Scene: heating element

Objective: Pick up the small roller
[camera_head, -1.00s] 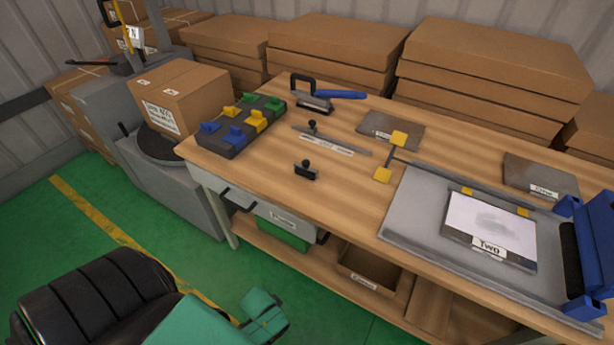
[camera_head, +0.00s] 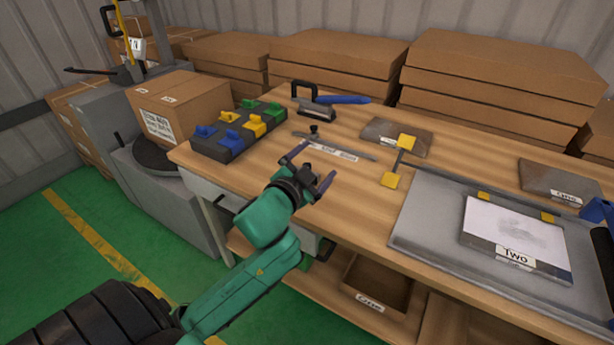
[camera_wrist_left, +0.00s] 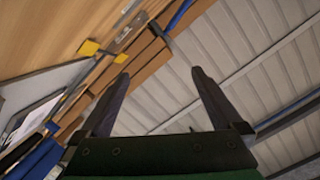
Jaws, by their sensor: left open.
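The small black-knobbed piece seen near the table's front edge a second ago, which may be the small roller, is hidden behind my left gripper and arm now. My left gripper (camera_head: 314,168) is open and empty above that front part of the table. In the left wrist view its two fingers (camera_wrist_left: 160,76) are spread with nothing between them, and no roller shows there. A grey tool with a black handle (camera_head: 316,108) stands farther back, beside a blue handle (camera_head: 344,99). My right gripper is not in view.
A long flat strip with a black knob (camera_head: 314,130) lies just behind the gripper. A dark block with coloured clips (camera_head: 226,143) is left. A yellow-ended bar (camera_head: 406,142) and a grey board (camera_head: 430,222) are right. Cardboard boxes (camera_head: 500,85) line the back.

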